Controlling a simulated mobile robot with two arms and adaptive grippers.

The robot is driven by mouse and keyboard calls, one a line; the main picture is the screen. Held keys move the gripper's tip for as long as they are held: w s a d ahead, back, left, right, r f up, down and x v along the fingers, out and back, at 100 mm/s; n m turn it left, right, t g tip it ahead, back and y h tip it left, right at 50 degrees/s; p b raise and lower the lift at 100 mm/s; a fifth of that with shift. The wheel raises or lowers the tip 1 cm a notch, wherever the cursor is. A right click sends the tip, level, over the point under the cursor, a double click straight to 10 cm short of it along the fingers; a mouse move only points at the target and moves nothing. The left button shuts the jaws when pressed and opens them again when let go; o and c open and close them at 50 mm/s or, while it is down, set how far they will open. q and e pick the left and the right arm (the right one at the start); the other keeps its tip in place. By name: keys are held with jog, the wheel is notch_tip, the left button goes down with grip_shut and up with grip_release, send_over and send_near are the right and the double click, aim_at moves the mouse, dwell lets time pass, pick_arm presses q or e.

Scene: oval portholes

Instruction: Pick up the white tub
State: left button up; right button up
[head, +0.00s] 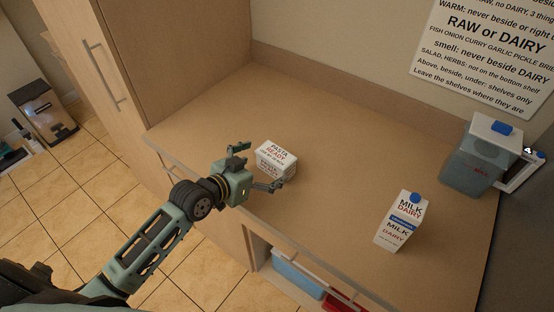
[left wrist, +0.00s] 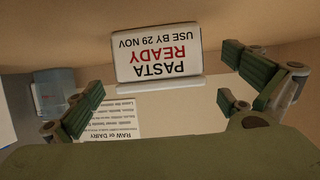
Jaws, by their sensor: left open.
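The white tub (head: 276,158) stands on the brown counter (head: 335,130). Its label reads "PASTA READY", with a use-by date of 29 Nov. My left gripper (head: 258,167) is open at the near left side of the tub. In the left wrist view the tub (left wrist: 158,52) appears upside down, ahead of and between the open fingers of my left gripper (left wrist: 160,95). I see no finger closed on it. My right gripper is not in view.
A milk carton (head: 402,222) marked dairy stands to the right on the counter. A grey container with a white lid (head: 472,160) is at the far right. A tall cabinet (head: 165,55) borders the left side. The counter between tub and carton is clear.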

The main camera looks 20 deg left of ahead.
pick_arm(q)
jog(key=p+x, duration=0.1)
jog(key=x, duration=0.2)
jog(key=shift+x, duration=1.1)
jog(key=shift+f, duration=0.15)
jog(key=shift+s, duration=0.1)
jog(key=shift+c, duration=0.3)
jog(key=c, duration=1.3)
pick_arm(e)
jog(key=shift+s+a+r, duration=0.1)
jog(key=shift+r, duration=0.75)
